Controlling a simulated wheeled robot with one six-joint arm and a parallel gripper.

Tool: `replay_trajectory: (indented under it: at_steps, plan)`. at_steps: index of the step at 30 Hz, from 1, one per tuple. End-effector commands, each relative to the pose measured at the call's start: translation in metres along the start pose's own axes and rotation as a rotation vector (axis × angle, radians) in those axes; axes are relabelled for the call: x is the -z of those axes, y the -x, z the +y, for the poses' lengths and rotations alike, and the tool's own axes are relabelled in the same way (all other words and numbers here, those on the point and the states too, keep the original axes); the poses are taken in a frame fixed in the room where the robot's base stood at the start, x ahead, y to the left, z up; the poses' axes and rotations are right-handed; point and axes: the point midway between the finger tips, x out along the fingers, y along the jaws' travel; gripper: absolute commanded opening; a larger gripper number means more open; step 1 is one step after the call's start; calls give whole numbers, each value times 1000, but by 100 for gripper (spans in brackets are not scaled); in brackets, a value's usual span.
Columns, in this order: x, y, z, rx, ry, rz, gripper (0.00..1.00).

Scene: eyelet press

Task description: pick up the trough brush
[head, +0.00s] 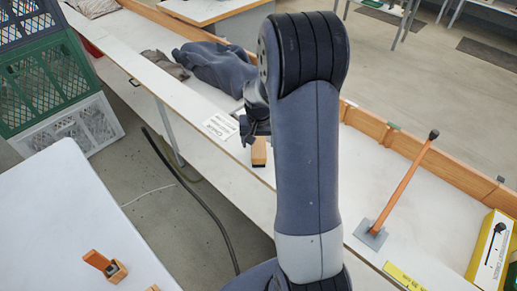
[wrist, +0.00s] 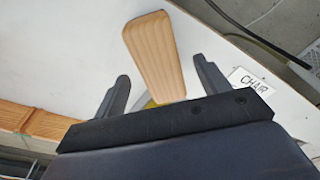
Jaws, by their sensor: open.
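A wooden block-like piece (wrist: 152,55), which looks like the trough brush, lies on the white bench top. In the wrist view it reaches from between my fingers out beyond the fingertips, with a yellow bit near its lower end. In the head view part of it (head: 259,153) shows just below my gripper (head: 252,133). My gripper (wrist: 160,76) is open, with one finger on each side of the piece and a visible gap to each. Bristles are not visible. I cannot tell the height of my fingers above the bench.
A tool with an orange handle and metal plate (head: 399,190) stands to the right, near a yellow box (head: 491,246). Dark cloth (head: 215,66) lies farther back. Wooden edging (head: 365,122) runs along the bench's far side.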

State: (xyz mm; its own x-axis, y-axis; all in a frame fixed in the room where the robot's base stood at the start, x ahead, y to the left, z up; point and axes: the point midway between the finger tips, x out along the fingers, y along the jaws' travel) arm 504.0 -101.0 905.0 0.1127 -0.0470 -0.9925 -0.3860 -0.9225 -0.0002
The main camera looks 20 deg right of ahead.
Motion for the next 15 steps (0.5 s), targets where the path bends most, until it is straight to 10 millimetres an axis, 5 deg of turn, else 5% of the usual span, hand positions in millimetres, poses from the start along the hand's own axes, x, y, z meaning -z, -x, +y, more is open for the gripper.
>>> replay_trajectory:
  at_steps: [9,15]
  plan:
    - [1,-38,0,0,0,-3,71]
    - [1,-44,0,0,0,-1,71]
